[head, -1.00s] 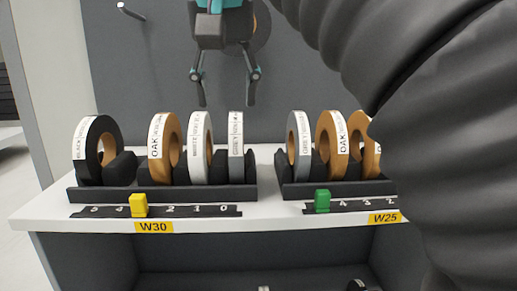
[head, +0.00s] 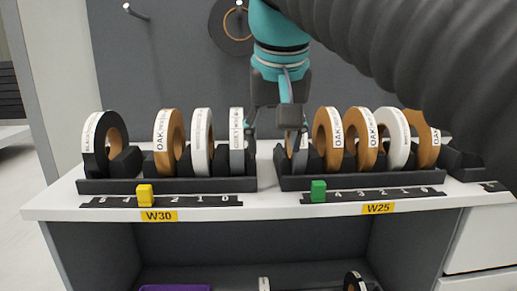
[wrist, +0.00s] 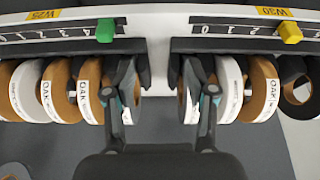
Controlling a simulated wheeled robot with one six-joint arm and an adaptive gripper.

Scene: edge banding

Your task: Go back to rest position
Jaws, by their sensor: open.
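My gripper (head: 273,132) is open and empty, pointing down over the gap between the two roll racks. In the head view its right finger covers part of the grey roll (head: 300,158) at the left end of the W25 rack (head: 365,180). Its left finger is close to the grey roll (head: 236,142) at the right end of the W30 rack (head: 165,185). The wrist view shows the spread fingers (wrist: 160,98) with nothing between them; I cannot tell whether either touches a roll.
Black, oak and white rolls fill the racks on the white shelf (head: 60,205). A yellow slider (head: 145,195) and a green slider (head: 318,191) sit on number strips. A dark roll (head: 228,42) hangs on a wall hook. My arm hides the upper right.

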